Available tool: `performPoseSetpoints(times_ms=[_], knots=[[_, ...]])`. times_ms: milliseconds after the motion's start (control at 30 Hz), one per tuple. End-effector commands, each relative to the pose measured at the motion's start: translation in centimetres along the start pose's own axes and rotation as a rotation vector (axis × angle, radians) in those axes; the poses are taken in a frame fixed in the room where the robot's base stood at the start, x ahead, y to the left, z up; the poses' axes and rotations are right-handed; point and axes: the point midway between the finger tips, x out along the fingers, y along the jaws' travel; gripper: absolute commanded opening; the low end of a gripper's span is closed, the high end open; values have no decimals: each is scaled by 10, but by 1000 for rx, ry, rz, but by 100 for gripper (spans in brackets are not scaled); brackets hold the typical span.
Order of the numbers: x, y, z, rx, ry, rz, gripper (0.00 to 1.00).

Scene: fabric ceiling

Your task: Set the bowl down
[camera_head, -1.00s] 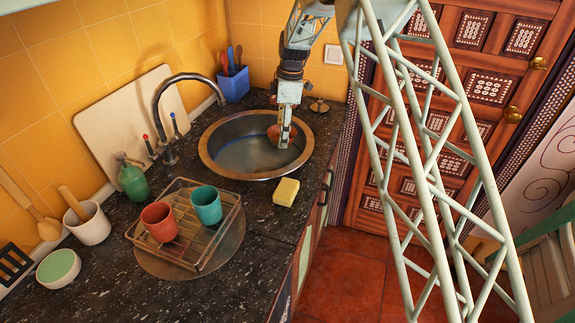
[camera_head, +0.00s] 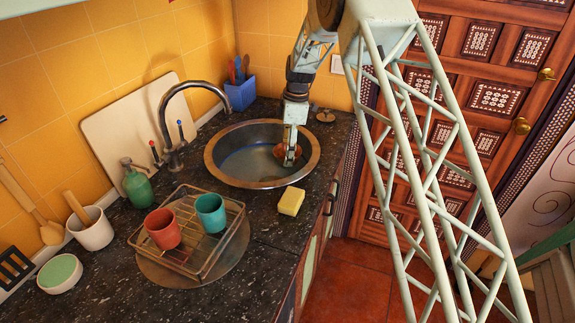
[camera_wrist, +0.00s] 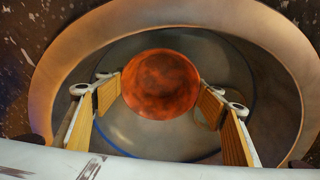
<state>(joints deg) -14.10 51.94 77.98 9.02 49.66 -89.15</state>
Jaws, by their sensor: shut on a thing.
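The bowl (camera_head: 281,152) is small, round and reddish-brown. In the head view it is at the right side of the round metal sink (camera_head: 211,158), inside the rim's outline. My gripper (camera_head: 291,158) is shut on the bowl and points down. In the wrist view, the bowl (camera_wrist: 160,85) sits between the two fingers of my gripper (camera_wrist: 160,98), with the sink floor behind it. I cannot tell whether the bowl touches the sink floor.
The faucet (camera_head: 165,110) arches over the sink's left side. A yellow sponge (camera_head: 291,201) lies near the sink's front rim. A wire rack (camera_head: 205,262) with a red cup (camera_head: 162,229) and a teal cup (camera_head: 210,213) stands in front. A blue utensil holder (camera_head: 240,95) stands behind.

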Motion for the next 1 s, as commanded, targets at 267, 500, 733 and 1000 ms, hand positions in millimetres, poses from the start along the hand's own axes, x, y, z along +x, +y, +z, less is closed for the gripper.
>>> performPoseSetpoints(times_ms=[267, 500, 733, 1000], knots=[[4, 0, 0, 0, 0, 1, 50], [8, 0, 1, 0, 0, 0, 50], [30, 0, 4, 0, 0, 0, 50], [53, 0, 6, 0, 0, 1, 50]])
